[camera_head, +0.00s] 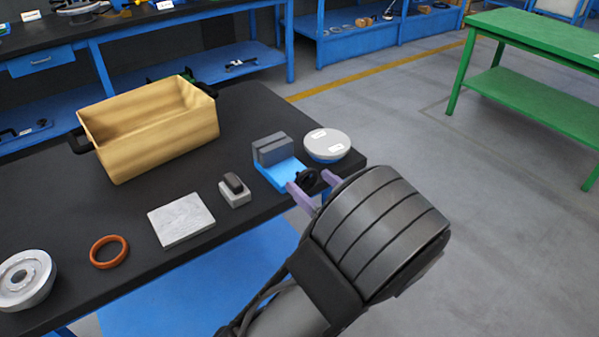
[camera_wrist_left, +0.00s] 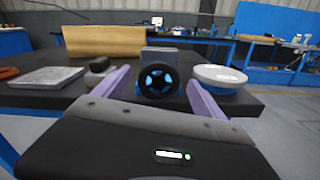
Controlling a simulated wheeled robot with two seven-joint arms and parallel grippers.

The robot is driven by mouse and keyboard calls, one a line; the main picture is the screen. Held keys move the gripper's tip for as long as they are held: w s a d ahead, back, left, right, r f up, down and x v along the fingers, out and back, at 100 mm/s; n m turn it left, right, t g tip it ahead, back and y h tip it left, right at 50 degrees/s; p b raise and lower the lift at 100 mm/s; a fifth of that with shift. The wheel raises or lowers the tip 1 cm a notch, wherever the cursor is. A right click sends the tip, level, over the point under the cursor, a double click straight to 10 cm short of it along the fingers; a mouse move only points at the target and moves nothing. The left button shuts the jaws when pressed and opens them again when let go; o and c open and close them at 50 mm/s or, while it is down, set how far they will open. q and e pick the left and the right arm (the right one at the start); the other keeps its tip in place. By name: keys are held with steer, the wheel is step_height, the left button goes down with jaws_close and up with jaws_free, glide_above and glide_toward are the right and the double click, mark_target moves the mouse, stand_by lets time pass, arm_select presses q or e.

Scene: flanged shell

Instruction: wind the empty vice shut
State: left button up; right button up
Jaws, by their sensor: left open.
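The vice has a blue base (camera_head: 284,173) and grey jaws (camera_head: 272,150), and stands near the table's right end. Two grey blocks show at its back; I cannot tell how wide any gap between them is. Its black handwheel (camera_head: 307,180) faces my left gripper. In the left wrist view the spoked handwheel (camera_wrist_left: 157,83) is upright, with the grey jaw (camera_wrist_left: 168,57) behind it. My left gripper (camera_head: 309,182) is open, its purple fingers on either side of the handwheel; it also shows in the left wrist view (camera_wrist_left: 158,80). Contact is not clear. My right gripper is not in view.
On the dark table (camera_head: 120,210) are a wooden box (camera_head: 160,140), a round white-topped part (camera_head: 327,144) just right of the vice, a small grey block (camera_head: 235,194), a grey plate (camera_head: 181,219), an orange ring (camera_head: 109,251) and a flanged metal part (camera_head: 24,279).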

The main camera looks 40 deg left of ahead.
mark_target(299, 172)
arm_select(q)
steer(key=x, duration=0.5)
steer(key=shift+w+a, duration=0.1)
steer(key=shift+a, duration=0.15)
steer(key=c, duration=1.4)
steer(key=shift+o, duration=0.2)
steer(key=shift+r+n, duration=0.1)
steer(key=shift+n, duration=0.3)
steer(key=o, duration=1.4)
steer(key=shift+c, duration=0.2)
